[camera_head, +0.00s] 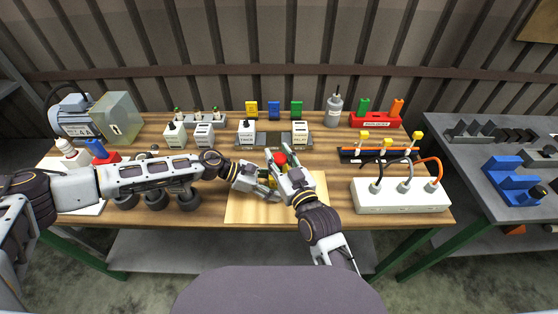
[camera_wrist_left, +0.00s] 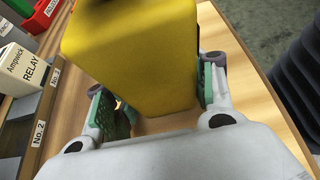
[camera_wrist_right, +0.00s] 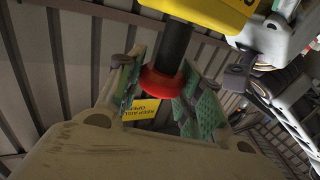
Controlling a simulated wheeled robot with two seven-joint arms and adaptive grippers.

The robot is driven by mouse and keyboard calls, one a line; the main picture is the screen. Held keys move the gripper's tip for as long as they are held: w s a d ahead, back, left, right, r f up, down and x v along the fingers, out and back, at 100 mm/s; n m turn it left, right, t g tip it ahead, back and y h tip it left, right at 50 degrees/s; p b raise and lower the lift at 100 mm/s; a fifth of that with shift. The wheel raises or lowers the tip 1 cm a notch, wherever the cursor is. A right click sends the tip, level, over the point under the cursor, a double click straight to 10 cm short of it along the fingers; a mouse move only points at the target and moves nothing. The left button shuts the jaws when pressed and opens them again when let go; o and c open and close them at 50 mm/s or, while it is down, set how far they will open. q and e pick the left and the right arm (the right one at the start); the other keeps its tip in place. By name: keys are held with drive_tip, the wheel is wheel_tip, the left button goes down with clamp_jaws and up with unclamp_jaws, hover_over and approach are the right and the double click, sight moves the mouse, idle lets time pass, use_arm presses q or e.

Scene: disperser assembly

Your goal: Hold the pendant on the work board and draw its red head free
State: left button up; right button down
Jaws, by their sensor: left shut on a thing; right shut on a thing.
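The yellow pendant body (camera_wrist_left: 135,60) fills the left wrist view between the green pads of my left gripper (camera_wrist_left: 160,98). In the head view my left gripper (camera_head: 267,187) is over the wooden work board (camera_head: 245,211), shut on the body. The red head (camera_wrist_right: 162,82) sits between the green pads of my right gripper (camera_wrist_right: 165,95); it also shows in the head view (camera_head: 280,158). A black stem (camera_wrist_right: 174,48) runs between the head and the yellow body (camera_wrist_right: 218,12). A small yellow label (camera_wrist_right: 139,111) shows beyond the head. The grippers hide much of the pendant in the head view.
A white socket box (camera_head: 400,197) with plugged cables stands right of the board. Dark round holders (camera_head: 155,199) stand left, below my left arm. Relay and timer blocks (camera_head: 247,131) stand behind. The board's front left is bare.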

use_arm(q)
drive_tip(key=shift+f, duration=0.15)
use_arm(e)
drive_tip(key=shift+r, duration=0.3)
drive_tip(key=c, duration=1.2)
unclamp_jaws()
drive_tip(key=shift+c, duration=0.2)
drive_tip(key=shift+o, duration=1.4)
drive_tip(key=shift+f, duration=0.1)
drive_tip(key=shift+s, duration=0.1)
drive_tip(key=v, duration=1.1)
drive_tip(key=shift+s, duration=0.35)
drive_tip(key=shift+d, duration=0.15)
